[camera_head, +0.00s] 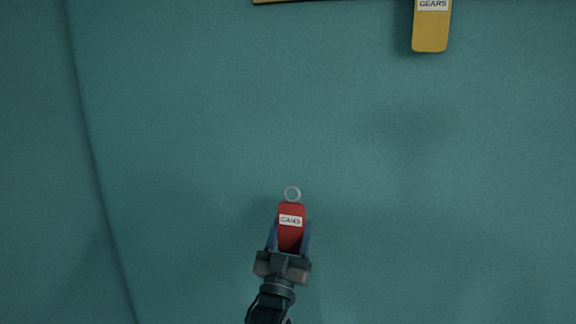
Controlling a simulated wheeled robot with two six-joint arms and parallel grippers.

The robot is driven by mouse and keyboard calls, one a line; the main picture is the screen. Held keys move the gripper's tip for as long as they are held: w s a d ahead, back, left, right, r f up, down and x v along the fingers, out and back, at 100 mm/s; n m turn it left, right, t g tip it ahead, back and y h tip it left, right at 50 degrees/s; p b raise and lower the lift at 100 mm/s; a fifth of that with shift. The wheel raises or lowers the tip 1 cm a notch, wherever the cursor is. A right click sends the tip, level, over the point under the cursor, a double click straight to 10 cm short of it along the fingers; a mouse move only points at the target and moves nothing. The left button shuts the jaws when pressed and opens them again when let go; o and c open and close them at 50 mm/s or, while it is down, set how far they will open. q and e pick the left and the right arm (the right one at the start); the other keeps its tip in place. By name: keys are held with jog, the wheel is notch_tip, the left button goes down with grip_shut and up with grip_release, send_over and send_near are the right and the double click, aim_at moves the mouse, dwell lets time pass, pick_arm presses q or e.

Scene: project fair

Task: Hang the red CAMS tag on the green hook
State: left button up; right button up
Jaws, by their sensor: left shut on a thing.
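The green hook is not in view. My right gripper is not in view.
A yellow GEARS tag (430,32) shows at the top right, cut off by the frame edge. A strip of tan board (300,1) runs along the top edge. The teal surface (200,120) between is bare, with a seam at the left.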

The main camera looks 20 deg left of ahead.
pick_arm(q)
notch_tip(320, 180, up, 17)
jog(key=w+p, duration=0.3)
jog(key=s+d+r+m+g+h+p, duration=0.1)
jog(key=s+r+g+p, duration=0.2)
jog(key=r, duration=1.1)
jog(key=s+d+r+m+h+p, duration=0.15)
jog(key=s+r, duration=0.45)
jog(key=r, duration=0.8)
jog(key=w+f, duration=0.1)
jog(key=w, duration=0.9)
jog(key=shift+a+f+n, duration=0.3)
jog(key=shift+f+n, duration=0.05)
jog(key=shift+n, duration=0.1)
